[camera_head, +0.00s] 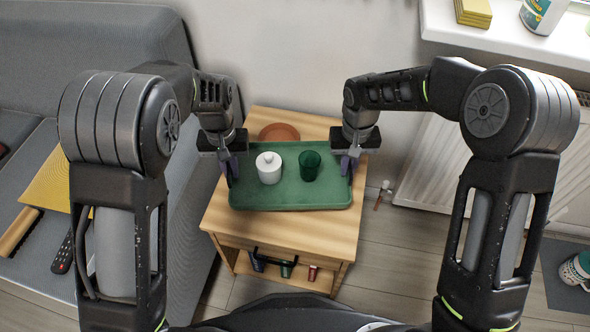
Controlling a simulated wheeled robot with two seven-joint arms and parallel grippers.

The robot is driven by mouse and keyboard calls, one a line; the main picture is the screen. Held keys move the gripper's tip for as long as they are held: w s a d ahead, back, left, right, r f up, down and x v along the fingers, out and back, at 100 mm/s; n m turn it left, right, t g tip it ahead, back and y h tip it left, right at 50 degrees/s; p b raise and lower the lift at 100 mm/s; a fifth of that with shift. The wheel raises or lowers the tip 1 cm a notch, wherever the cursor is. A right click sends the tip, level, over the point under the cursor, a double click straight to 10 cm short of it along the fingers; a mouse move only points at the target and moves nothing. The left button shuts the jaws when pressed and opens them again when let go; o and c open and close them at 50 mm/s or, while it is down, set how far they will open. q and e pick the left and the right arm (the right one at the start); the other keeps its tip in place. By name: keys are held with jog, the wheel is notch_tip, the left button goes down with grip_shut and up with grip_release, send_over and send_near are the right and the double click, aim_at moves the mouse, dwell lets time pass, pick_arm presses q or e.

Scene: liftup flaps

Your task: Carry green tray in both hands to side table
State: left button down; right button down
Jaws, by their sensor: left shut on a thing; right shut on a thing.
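The green tray (290,195) is at the wooden side table (272,229), over its top. I cannot tell whether it rests on the top or hangs just above it. A white lidded pot (268,168) and a dark green cup (310,165) stand upright on the tray. My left gripper (230,168) is shut on the tray's left edge. My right gripper (348,165) is shut on the tray's right edge. The tray looks about level.
A terracotta saucer (279,131) lies at the table's back, behind the tray. A grey sofa (90,50) stands close on the left. A radiator (425,170) is on the right wall. Small items stand on the table's lower shelf (285,290).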

pick_arm(q)
jog(key=shift+f, duration=0.2)
pick_arm(e)
jog(key=shift+f, duration=0.2)
